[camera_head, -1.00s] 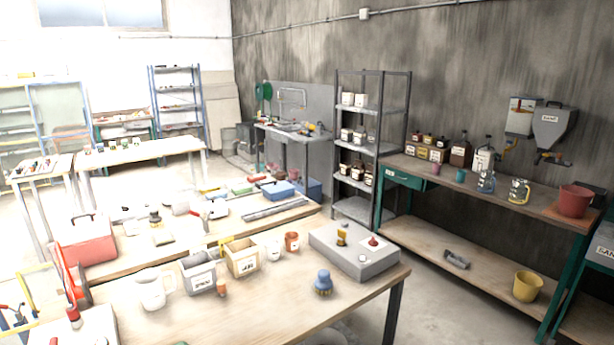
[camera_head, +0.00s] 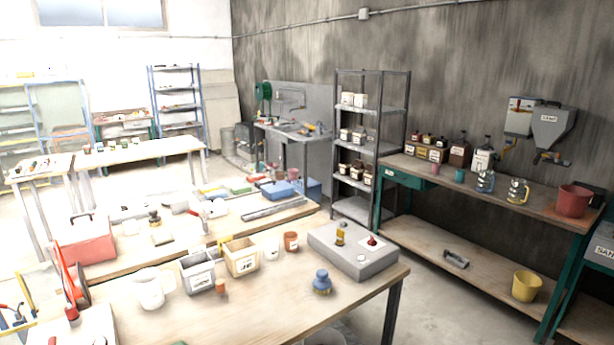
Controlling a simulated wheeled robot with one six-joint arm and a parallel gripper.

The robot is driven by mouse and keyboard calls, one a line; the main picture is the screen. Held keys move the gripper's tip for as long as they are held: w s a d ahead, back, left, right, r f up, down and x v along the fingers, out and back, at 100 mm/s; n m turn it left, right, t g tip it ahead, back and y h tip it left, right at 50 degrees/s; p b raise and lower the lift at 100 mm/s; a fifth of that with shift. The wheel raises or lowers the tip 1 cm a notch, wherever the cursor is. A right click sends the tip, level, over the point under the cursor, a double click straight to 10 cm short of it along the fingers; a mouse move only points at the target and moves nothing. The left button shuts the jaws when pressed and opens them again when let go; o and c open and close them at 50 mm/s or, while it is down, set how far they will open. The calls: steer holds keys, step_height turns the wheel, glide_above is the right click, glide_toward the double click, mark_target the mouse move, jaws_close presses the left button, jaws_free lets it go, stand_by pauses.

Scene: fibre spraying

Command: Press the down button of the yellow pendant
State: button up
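I cannot make out a yellow pendant with a down button for certain. A small upright yellow piece (camera_head: 340,238) stands on a grey box (camera_head: 352,262) at the right end of the near table; no button on it is legible. A red knob (camera_head: 372,240) on a white plate sits beside it on the same box. A thin yellow frame (camera_head: 27,296) shows at the lower left edge; what it belongs to is unclear. My gripper is not in view.
The near wooden table (camera_head: 270,310) also holds a blue-topped item (camera_head: 321,281), a white jug (camera_head: 150,288), open bins (camera_head: 240,257) and a red cup (camera_head: 291,241). A workbench (camera_head: 465,185) stands at the right. Bare floor (camera_head: 440,300) lies between them.

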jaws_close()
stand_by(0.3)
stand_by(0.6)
